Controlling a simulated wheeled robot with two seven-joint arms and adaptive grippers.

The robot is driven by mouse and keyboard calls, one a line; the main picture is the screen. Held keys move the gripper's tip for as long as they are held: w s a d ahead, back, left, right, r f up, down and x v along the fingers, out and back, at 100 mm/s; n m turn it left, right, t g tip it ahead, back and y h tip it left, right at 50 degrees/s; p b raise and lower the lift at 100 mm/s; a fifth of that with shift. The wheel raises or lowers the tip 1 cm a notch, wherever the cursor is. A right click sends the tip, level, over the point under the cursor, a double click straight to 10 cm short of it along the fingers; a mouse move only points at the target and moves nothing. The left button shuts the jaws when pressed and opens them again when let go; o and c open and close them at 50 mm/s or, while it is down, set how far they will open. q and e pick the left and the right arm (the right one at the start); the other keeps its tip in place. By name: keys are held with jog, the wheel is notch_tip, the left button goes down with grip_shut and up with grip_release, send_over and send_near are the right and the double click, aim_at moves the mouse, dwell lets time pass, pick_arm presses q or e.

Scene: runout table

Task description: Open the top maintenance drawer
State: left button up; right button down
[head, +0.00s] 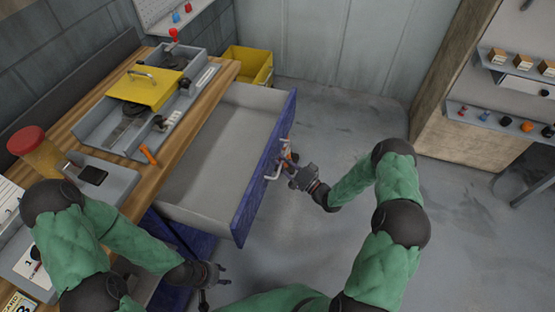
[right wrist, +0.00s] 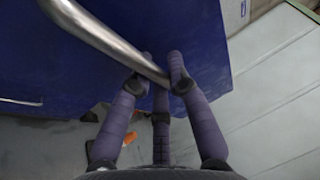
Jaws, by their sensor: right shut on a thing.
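The top maintenance drawer (head: 212,150) is pulled far out from under the wooden bench in the head view. Its grey inside looks empty and its blue front (head: 262,178) faces right. My right gripper (head: 283,163) is at the front, shut on the metal handle (head: 271,174). In the right wrist view the fingers (right wrist: 160,78) close around the bar of the handle (right wrist: 105,38), with the blue front behind it. My left gripper (head: 222,275) is near the bottom of the head view, below the drawer, with its fingers apart and empty.
The wooden bench (head: 190,115) carries a grey tray with a yellow lidded part (head: 145,88) and a red-lidded jar (head: 38,150). A yellow bin (head: 247,65) stands behind the drawer. A shelf unit (head: 465,130) stands at the right. The floor between is clear.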

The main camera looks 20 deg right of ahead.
jog(key=c, duration=1.4)
grip_release()
jog(key=v, duration=1.2)
